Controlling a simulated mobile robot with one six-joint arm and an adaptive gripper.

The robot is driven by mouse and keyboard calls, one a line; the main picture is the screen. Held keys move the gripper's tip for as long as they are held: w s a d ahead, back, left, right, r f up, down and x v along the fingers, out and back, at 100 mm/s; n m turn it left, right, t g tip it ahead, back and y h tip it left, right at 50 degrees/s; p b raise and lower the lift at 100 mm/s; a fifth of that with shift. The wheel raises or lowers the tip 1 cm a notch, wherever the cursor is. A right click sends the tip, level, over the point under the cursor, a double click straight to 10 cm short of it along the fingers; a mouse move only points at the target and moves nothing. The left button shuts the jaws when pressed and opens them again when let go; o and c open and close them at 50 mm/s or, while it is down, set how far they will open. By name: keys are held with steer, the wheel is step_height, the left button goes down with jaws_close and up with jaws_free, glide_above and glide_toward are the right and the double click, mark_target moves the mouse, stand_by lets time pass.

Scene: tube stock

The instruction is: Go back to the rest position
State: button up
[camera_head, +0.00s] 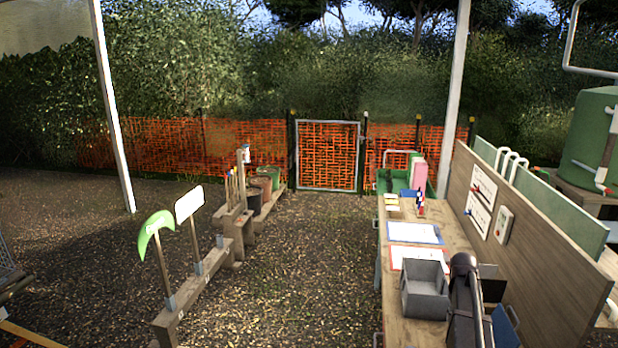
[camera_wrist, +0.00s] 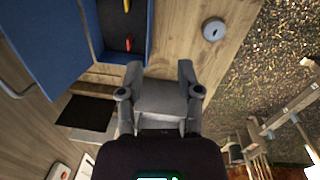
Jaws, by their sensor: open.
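My gripper (camera_wrist: 166,70) shows in the wrist view, its grey fingers apart over the wooden bench. I see no object held between them; the grey shape between the fingers looks like part of the gripper, though I cannot be sure. In the head view a dark part of my arm stands over the near right end of the workbench (camera_head: 455,240), beside a grey box (camera_head: 425,303). My gripper cannot be made out there.
A blue bin (camera_wrist: 125,45) holds small red and yellow items, close to my gripper. A round grey disc (camera_wrist: 214,30) lies on the bench. An upright wooden panel (camera_head: 540,235) runs along the bench's right side. Gravel ground (camera_head: 310,270) left of the bench is clear.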

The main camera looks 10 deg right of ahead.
steer(key=s+a+f+b, duration=0.2)
steer(key=s+a, duration=0.2)
steer(key=a, duration=0.8)
steer(key=s+a+f+n+b, duration=0.1)
steer(key=s+a, duration=0.3)
steer(key=a, duration=0.8)
steer(key=s+a+f+b, duration=0.2)
steer(key=s+a+f, duration=0.1)
steer(key=a, duration=0.9)
steer(key=shift+s+a+n+y+b, duration=0.3)
steer(key=shift+s+a+y, duration=0.1)
steer(key=shift+s, duration=0.45)
steer(key=shift+d, duration=0.1)
